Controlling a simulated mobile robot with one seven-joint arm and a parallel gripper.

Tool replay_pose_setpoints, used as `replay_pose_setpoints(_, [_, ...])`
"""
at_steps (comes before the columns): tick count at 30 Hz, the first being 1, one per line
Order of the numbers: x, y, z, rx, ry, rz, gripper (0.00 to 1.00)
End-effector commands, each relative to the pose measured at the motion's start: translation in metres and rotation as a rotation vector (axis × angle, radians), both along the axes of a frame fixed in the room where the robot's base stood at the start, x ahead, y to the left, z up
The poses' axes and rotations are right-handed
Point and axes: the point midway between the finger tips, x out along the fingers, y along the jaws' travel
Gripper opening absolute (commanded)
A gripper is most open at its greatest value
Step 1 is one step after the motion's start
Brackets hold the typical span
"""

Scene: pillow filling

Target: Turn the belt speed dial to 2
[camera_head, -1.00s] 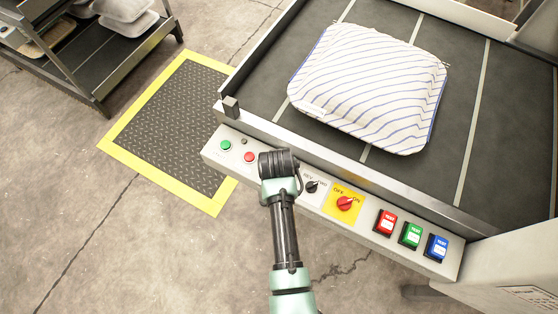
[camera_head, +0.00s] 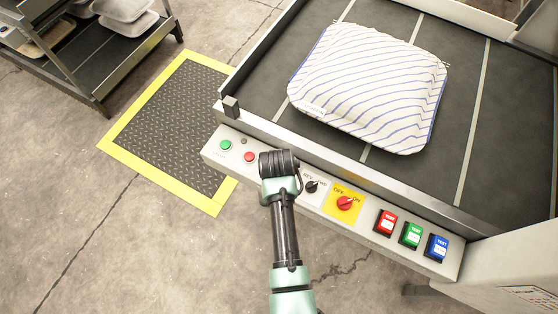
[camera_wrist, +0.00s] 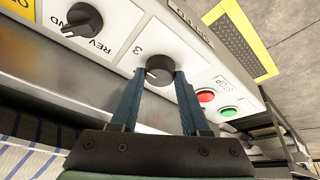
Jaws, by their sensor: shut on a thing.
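The belt speed dial (camera_wrist: 159,68) is a round black knob on the white control panel. It shows in the wrist view, with a printed 3 beside it; other numbers are hidden or too small to read. My gripper (camera_wrist: 161,77) has its two blue fingers on either side of the knob, shut on it. The number the dial points to cannot be told for sure. In the head view my wrist covers the dial and the gripper fingers.
On the panel (camera_head: 365,225) are a black REV/FWD switch (camera_head: 312,187), a red OFF/ON switch (camera_head: 344,203), green (camera_head: 225,146) and red (camera_head: 249,157) buttons, and red, green and blue TEST buttons. A striped pillow (camera_head: 370,85) lies on the belt (camera_head: 460,120).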

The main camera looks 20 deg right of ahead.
Motion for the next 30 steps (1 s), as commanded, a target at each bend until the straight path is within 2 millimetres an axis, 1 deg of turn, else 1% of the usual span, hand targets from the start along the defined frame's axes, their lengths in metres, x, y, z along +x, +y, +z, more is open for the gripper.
replay_pose_setpoints(5, [-0.0005, -0.0006, 0.0006, 0.000, 0.001, 0.031, 0.00])
replay_pose_setpoints(11, [-0.0011, -0.0016, 0.0012, 0.000, 0.002, 0.135, 0.00])
replay_pose_setpoints(30, [-0.0008, -0.0052, -0.0012, 0.002, -0.001, 0.709, 0.00])
